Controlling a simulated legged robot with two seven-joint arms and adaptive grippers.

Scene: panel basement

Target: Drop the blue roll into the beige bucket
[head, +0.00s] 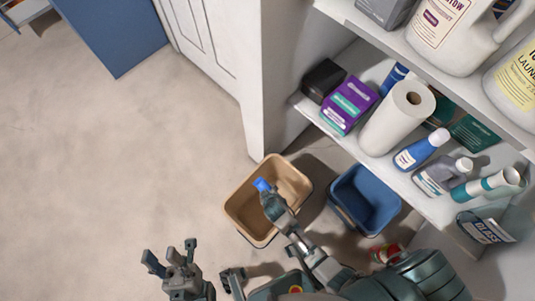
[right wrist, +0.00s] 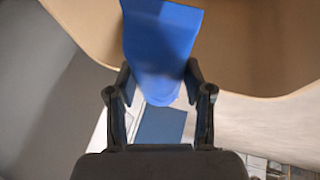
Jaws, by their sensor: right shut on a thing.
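The blue roll (right wrist: 160,50) is between the fingers of my right gripper (right wrist: 160,85), which is shut on it. In the head view the roll (head: 262,184) shows as a small blue end just past my right gripper (head: 268,192). Both are over the beige bucket (head: 236,228), which stands on the floor below the shelves. The bucket's tan wall (right wrist: 270,50) fills the upper part of the right wrist view. How deep the roll is in the bucket I cannot tell. My left gripper (head: 171,254) is open and empty, apart from the bucket, at the lower left.
A blue bucket (head: 345,213) stands right of the beige one. The shelf (head: 415,187) at the right holds a paper towel roll (head: 395,118), a purple box (head: 349,103) and several bottles. A white door (head: 212,40) is behind. The floor (head: 100,160) at left is clear.

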